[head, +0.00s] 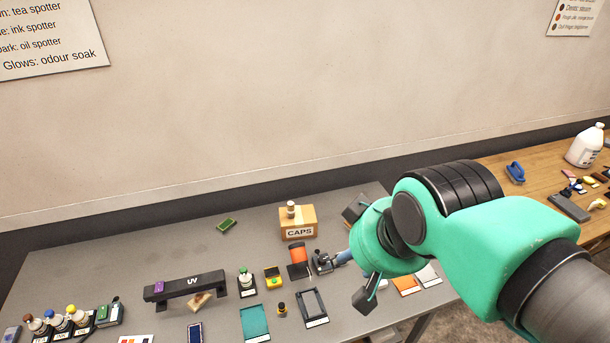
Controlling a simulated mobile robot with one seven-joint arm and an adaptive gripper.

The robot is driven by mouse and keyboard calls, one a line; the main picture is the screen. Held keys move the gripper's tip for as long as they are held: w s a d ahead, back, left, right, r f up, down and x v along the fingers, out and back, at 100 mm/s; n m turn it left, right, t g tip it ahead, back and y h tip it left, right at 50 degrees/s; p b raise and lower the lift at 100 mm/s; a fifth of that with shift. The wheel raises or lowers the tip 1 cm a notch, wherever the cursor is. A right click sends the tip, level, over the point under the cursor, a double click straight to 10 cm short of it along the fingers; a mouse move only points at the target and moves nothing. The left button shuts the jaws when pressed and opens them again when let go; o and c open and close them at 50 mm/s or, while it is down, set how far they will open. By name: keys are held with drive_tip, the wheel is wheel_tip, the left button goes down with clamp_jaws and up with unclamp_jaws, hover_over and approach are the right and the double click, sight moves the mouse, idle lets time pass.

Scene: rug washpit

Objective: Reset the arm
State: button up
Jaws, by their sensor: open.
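My green and black arm (485,235) reaches in from the lower right, over the right end of the grey table (120,235). My gripper (358,256) is at the arm's end above the table, partly hidden by the green wrist. Its dark fingers show apart, one up and one down, with nothing seen held between them. A small dark device with a bluish end (324,262) lies on the table just left of the gripper in the picture; I cannot tell the gap in depth.
On the grey table are a CAPS box (298,222), a black UV bar (186,287), a green-capped bottle (246,281), a black frame (313,307) and several bottles at left. A wooden table (545,180) with a white jug (585,146) stands right. The back wall is close behind.

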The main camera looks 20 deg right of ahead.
wheel_tip(320, 180, down, 13)
drive_tip(key=b, duration=1.3)
drive_tip(key=shift+f, duration=0.1)
